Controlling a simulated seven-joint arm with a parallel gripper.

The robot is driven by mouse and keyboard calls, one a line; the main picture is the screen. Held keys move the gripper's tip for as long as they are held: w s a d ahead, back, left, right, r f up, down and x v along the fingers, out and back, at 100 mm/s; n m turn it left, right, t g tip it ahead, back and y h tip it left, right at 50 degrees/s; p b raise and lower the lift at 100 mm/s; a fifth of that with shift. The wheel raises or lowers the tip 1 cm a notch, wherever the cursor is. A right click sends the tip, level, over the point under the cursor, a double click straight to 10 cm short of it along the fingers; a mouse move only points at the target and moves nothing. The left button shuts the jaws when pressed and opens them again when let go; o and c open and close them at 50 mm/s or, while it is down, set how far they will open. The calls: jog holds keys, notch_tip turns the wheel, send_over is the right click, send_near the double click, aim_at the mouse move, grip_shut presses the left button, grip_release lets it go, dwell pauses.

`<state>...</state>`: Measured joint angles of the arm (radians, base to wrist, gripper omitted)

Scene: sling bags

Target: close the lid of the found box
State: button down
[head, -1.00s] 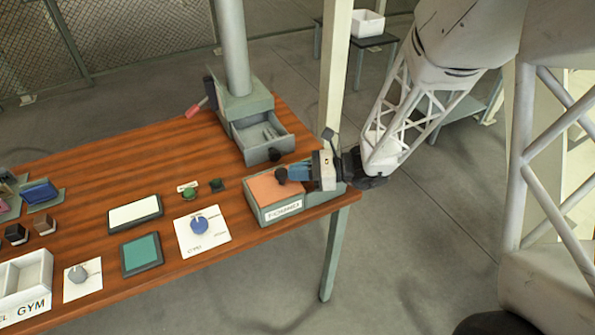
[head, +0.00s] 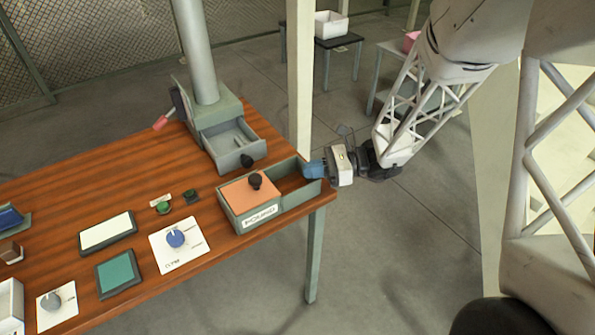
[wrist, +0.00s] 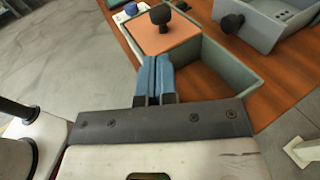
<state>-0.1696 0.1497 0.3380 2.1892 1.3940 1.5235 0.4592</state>
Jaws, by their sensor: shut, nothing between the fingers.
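The found box (head: 285,205) is a grey-green box with a white label at the right corner of the table. Its flat orange lid (head: 238,195) with a black knob (head: 255,180) covers the left part, and the right part is open and looks empty. In the wrist view, the lid (wrist: 155,38) and knob (wrist: 160,14) are ahead of the fingers, and the open part (wrist: 240,80) is to their right. My gripper (head: 308,169) has its blue fingers shut and empty at the box's right end. It also shows in the wrist view (wrist: 153,60). I cannot tell whether it touches the box.
An open grey drawer (head: 232,148) with a black knob sits behind the box, under a grey post (head: 197,60). A white card with a blue dial (head: 176,238) and a teal pad (head: 124,271) lie to the left.

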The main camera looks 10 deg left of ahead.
jog(key=shift+v, duration=1.85)
jog(key=s+d+r+n+t+h, duration=0.4)
jog(key=s+d+r+n+h, duration=0.3)
jog(key=s+d, duration=0.4)
jog(key=s+d+r+n+t+h, duration=0.3)
jog(key=s+d+r+n+h, duration=0.4)
jog(key=s+d, duration=0.5)
jog(key=shift+d+r+t+h, duration=0.2)
jog(key=shift+r+t+h, duration=0.2)
jog(key=shift+r+h, duration=0.6)
jog(key=shift+w, duration=0.1)
